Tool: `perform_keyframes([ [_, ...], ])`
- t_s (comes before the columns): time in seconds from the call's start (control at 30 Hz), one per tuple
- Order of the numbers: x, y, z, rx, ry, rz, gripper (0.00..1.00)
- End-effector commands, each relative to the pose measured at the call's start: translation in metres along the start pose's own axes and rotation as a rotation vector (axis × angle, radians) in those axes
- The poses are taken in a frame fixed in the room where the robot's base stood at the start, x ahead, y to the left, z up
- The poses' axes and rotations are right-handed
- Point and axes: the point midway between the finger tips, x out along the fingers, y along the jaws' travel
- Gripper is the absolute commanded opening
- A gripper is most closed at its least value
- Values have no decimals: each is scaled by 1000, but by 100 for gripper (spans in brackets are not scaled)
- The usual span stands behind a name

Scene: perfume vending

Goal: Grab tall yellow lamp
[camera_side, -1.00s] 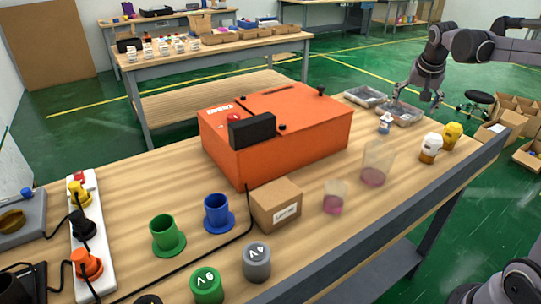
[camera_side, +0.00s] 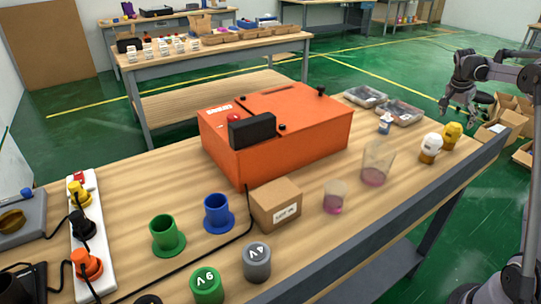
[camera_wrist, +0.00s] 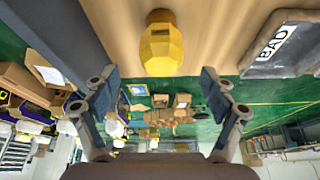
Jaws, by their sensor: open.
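The yellow lamp (camera_side: 452,134) stands on the right end of the table in the side view, beside a white lamp (camera_side: 430,148). In the wrist view the faceted yellow lamp (camera_wrist: 161,45) shows at the top middle, ahead of the gap between the fingers. My gripper (camera_side: 458,109) is in the air beyond the lamp in the side view. In the wrist view my gripper (camera_wrist: 160,82) has its two fingers spread wide with nothing between them. The lamp is apart from both fingers.
Grey trays (camera_side: 402,112) lie at the table's far edge, and one marked BAD (camera_wrist: 280,48) is at the upper right in the wrist view. A small bottle (camera_side: 385,123), clear beakers (camera_side: 377,165) and an orange machine (camera_side: 300,135) stand left of the lamps. Cardboard boxes (camera_side: 512,118) are on the floor beyond.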

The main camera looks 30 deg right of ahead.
Motion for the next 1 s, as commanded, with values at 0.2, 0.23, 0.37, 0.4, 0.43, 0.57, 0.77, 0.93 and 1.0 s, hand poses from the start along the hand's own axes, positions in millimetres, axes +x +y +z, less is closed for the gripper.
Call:
perform_keyframes([
  [0.2, 15, 0, 0, -1, 0, -1, 84],
  [0.23, 16, 0, 1, -1, 0, -1, 84],
  [0.37, 26, -1, 2, -1, 0, -1, 84],
  [0.4, 31, -1, 2, -1, 0, -1, 84],
  [0.43, 35, -2, 3, -1, 0, -1, 84],
  [0.57, 54, -2, 4, -1, 0, -1, 84],
  [0.77, 66, -2, 4, -2, 0, -1, 84],
  [0.93, 66, -2, 4, -2, 0, -1, 76],
  [1.0, 66, -2, 4, -2, 0, -1, 55],
])
